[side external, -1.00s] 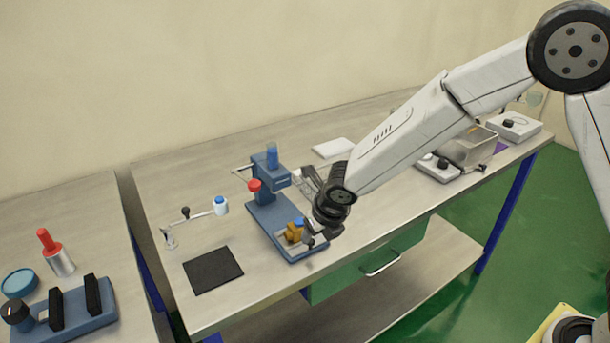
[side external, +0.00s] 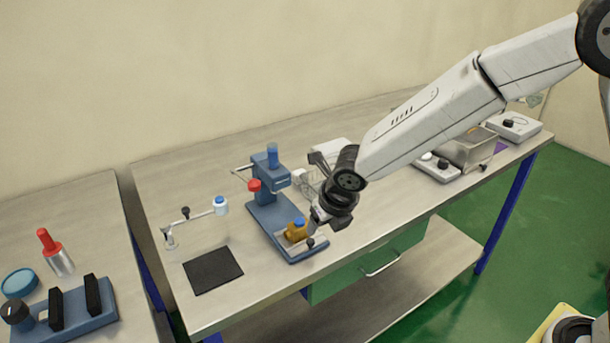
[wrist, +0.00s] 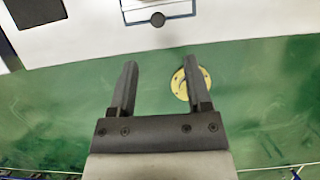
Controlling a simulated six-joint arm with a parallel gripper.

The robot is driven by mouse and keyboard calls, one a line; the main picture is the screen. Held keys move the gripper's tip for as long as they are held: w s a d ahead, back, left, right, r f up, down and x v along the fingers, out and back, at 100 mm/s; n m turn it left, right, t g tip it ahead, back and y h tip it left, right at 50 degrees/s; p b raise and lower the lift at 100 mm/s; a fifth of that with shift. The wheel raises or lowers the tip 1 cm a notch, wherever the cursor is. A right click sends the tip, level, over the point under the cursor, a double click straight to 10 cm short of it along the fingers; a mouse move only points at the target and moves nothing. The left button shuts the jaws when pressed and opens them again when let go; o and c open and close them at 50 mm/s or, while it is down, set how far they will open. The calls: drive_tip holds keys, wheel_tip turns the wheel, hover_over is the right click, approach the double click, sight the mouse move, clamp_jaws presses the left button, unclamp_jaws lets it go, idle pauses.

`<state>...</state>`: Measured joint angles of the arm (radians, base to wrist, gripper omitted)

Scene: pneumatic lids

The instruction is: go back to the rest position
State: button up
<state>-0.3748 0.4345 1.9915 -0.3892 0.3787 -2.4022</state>
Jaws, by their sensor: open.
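My gripper (wrist: 157,70) is open in the wrist view, with two dark parallel fingers apart and nothing between them. They point toward the bench's front edge, with green floor beneath them in the picture. In the side view my gripper (side external: 334,203) is beside the front end of the blue press (side external: 272,212), at the bench's front side. Its fingertips are hard to make out there. A brass-coloured piece with a blue top (side external: 297,231) sits on the press base. The base's end with a dark knob (wrist: 157,19) shows at the top of the wrist view.
A metal bin (side external: 468,150) and white devices stand at the right. A green drawer (side external: 370,265) hangs under the bench.

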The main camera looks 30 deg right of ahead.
drive_tip(key=s+d+m+g, duration=0.1)
drive_tip(key=s+d+m, duration=0.6)
drive_tip(key=m, duration=1.1)
drive_tip(key=s+d+m, duration=0.7)
drive_tip(key=s+m, duration=0.2)
drive_tip(key=m, duration=0.8)
drive_tip(key=shift+s+d+m+g, duration=0.2)
drive_tip(key=shift+d+m+g, duration=0.2)
